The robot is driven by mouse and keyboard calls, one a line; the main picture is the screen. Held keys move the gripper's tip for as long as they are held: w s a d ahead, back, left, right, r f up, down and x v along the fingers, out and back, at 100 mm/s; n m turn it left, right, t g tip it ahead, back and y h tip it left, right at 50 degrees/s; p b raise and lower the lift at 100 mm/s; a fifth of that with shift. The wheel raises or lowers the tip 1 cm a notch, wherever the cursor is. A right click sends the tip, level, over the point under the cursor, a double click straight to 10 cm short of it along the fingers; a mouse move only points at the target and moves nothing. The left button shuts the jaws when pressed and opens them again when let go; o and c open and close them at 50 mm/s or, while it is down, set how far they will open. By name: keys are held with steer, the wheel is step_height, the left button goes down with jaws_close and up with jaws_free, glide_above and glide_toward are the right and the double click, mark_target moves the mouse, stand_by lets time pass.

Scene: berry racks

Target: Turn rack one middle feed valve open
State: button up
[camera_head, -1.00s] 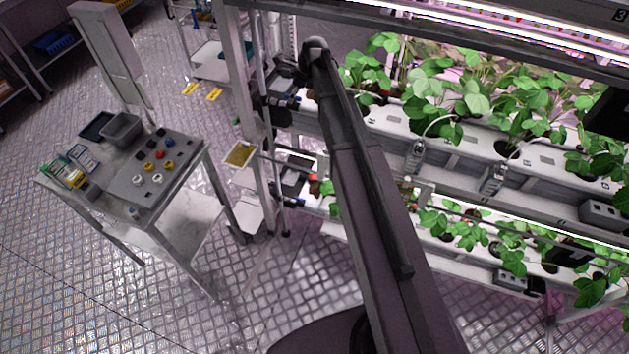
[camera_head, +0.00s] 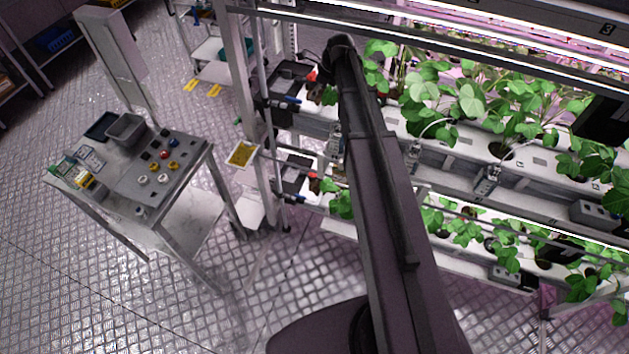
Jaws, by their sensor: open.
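At the left end of the rack, a blue-handled valve (camera_head: 292,99) sits on the pipework by the upper of the two planted channels in view. A second blue-handled valve (camera_head: 296,199) sits by the lower channel. Which one is the middle feed valve of rack one, and whether either is open, I cannot tell at this size. My arm (camera_head: 375,170) rises across the middle of the view, with its upper joint (camera_head: 341,46) just right of the upper valve. My gripper does not show.
The planted upper channel (camera_head: 462,150) runs right from the valves. A yellow card (camera_head: 241,154) is fixed at the rack's post (camera_head: 237,95). A cart (camera_head: 200,150) with knobs and a grey bin (camera_head: 126,128) stands at left.

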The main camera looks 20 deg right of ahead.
steer(key=s+d, duration=0.4)
steer(key=d, duration=0.1)
steer(key=s+a+f+n+g+h+b, duration=0.1)
steer(key=s+a+n, duration=0.4)
steer(key=s+n, duration=0.3)
steer(key=s+a+f+n+g+h, duration=0.15)
steer(key=s+a+n, duration=0.35)
steer(key=n, duration=0.6)
steer(key=s+a+f+n+b, duration=0.1)
steer(key=s+f+n+b, duration=0.1)
steer(key=f+b, duration=0.5)
steer(key=s+f+n+h+b, duration=0.1)
steer(key=s+f+n+b, duration=0.2)
steer(key=f+b, duration=0.4)
steer(key=shift+s+a+f+n+b, duration=0.25)
steer(key=shift+a+f+n+b, duration=0.15)
steer(key=shift+n, duration=0.1)
